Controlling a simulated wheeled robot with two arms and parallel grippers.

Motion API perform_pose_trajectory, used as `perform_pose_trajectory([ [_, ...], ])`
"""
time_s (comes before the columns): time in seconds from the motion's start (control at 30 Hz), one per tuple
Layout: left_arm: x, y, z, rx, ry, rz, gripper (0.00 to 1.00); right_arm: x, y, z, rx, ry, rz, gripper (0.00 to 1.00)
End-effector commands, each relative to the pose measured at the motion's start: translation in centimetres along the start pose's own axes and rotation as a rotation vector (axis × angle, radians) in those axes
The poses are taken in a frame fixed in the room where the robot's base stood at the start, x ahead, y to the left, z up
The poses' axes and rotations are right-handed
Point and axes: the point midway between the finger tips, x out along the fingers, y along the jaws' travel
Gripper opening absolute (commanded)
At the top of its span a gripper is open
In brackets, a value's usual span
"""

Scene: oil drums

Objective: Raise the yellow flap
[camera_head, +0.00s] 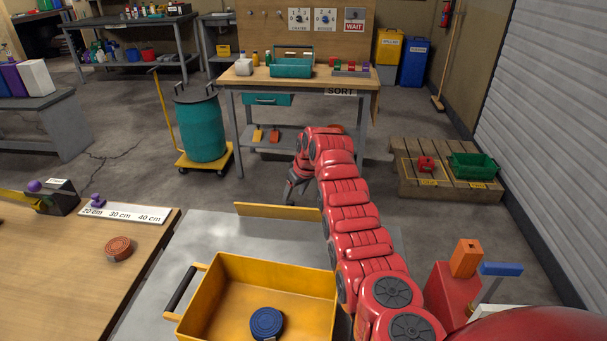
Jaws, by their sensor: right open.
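A yellow flap (270,211) shows as a long narrow strip along the far edge of a grey flat surface (205,232). Its right end meets the outline of my red right arm, which hides what lies behind it. My right gripper (290,192) is at the far end of that arm, just beyond the flap and above the floor. It is open, with nothing seen between its grey fingers. Whether it touches the flap cannot be told from this angle. My left gripper is not in view.
A yellow bin (216,292) with a blue coil (267,323) stands near me. A wooden table (75,265) is at left. Beyond are a teal drum (203,128) on a yellow trolley, a workbench (228,78) and a pallet (440,190). Floor between is clear.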

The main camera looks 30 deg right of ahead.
Motion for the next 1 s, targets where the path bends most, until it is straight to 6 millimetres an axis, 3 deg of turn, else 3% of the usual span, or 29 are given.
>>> perform_pose_trajectory([
  [0.17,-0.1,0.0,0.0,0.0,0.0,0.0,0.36,-2.4,0.1,0.1,0.0,0.002,0.003,0.62],
  [0.47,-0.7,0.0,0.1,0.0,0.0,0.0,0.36,-10.5,0.2,0.0,0.0,0.002,0.003,0.62],
  [0.5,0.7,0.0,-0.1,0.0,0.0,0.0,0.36,-11.8,0.4,-0.2,0.002,-0.001,0.004,0.62],
  [0.73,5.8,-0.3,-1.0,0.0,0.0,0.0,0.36,-14.4,0.3,-0.2,0.005,-0.004,-0.001,0.62],
  [1.0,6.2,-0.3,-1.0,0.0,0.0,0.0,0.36,-15.8,0.4,0.1,0.005,-0.003,0.0,0.62],
])
